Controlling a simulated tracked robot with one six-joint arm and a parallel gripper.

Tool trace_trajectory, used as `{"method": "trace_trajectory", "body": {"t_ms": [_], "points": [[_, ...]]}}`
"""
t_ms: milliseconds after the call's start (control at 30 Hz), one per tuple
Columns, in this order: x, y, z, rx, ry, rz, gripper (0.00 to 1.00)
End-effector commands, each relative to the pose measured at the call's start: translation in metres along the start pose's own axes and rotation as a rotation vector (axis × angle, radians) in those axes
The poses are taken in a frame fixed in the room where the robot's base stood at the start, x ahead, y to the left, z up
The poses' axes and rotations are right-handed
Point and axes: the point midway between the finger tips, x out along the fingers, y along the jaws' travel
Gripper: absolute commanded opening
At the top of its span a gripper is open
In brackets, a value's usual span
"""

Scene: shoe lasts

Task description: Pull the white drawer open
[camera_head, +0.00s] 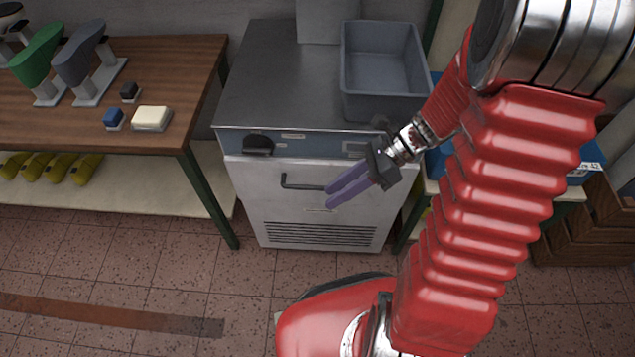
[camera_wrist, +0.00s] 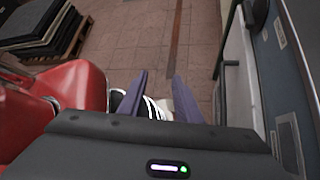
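The white drawer (camera_head: 255,200) is the pale front of a metal cabinet, with slots low down. It appears closed. Its dark bar handle (camera_head: 303,187) runs sideways near the top; its right end is close to or behind my fingers. My gripper (camera_head: 331,196) has two purple fingers, points left and is in front of the drawer at about handle height. In the wrist view my gripper (camera_wrist: 159,78) shows its fingers apart with nothing between them. There the white front (camera_wrist: 240,75) and the dark handle (camera_wrist: 228,66) are to the right of the fingers. I see no contact with the handle.
A grey bin (camera_head: 382,98) stands on the cabinet's metal top (camera_head: 280,85). A wooden table (camera_head: 195,75) at left holds shoe lasts and small blocks; its green leg (camera_head: 210,200) is beside the cabinet. Tiled floor (camera_head: 130,270) in front is clear. Wooden crates (camera_head: 590,235) are at right.

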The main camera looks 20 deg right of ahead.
Motion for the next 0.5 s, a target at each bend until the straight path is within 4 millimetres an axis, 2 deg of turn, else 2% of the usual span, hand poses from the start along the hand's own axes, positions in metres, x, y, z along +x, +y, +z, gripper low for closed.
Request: {"method": "trace_trajectory", "body": {"t_ms": [500], "points": [[0.016,-0.057,-0.053,0.702,-0.414,0.058,0.31]]}}
